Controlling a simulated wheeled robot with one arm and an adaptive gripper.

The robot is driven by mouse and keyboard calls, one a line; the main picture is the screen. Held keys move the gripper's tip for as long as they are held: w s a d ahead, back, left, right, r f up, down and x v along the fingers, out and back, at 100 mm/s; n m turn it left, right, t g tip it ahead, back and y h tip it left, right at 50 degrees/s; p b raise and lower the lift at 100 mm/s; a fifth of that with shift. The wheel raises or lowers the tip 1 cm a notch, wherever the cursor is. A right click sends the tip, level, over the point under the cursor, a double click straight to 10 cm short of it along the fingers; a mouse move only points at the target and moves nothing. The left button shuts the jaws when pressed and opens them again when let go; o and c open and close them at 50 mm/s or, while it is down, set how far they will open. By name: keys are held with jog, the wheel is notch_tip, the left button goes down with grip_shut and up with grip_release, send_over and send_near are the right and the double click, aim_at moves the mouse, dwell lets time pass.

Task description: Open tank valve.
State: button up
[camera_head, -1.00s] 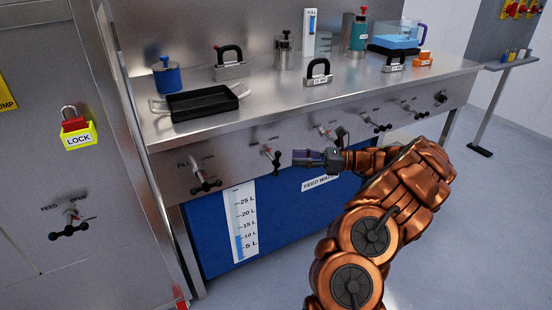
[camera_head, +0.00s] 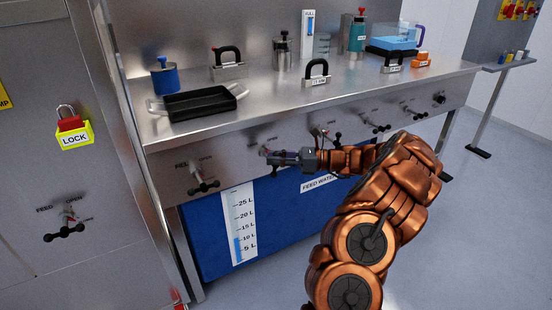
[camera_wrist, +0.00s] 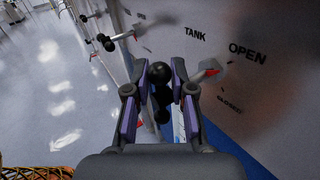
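The tank valve handle (camera_wrist: 160,88), a black knobbed bar, shows in the wrist view under the lettering TANK (camera_wrist: 195,34) and OPEN (camera_wrist: 247,54). A grey lever with a red mark (camera_wrist: 207,70) sits beside it on the steel panel. My gripper (camera_wrist: 160,70) is open, with its two purple-padded fingers on either side of the black knobs. I cannot tell whether they touch. In the head view, my gripper (camera_head: 266,154) is at the front panel, covering most of this valve.
Other valves line the panel, one to the left (camera_head: 203,185) and several to the right (camera_head: 377,125). The blue tank (camera_head: 275,215) with a litre scale (camera_head: 240,225) is below. The bench top (camera_head: 270,95) overhangs above. Open floor lies to the right.

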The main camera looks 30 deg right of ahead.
grip_shut()
jog(key=p, duration=0.2)
jog(key=shift+a+r+n+p, duration=0.15)
jog(key=shift+r+n+p, duration=0.15)
jog(key=shift+r+p, duration=0.05)
jog(key=shift+f+g+h+p, duration=0.2)
jog(key=shift+g+h+p, duration=0.1)
jog(key=shift+h+p, duration=0.35)
jog(key=shift+f, duration=0.1)
jog(key=shift+o, duration=2)
grip_release()
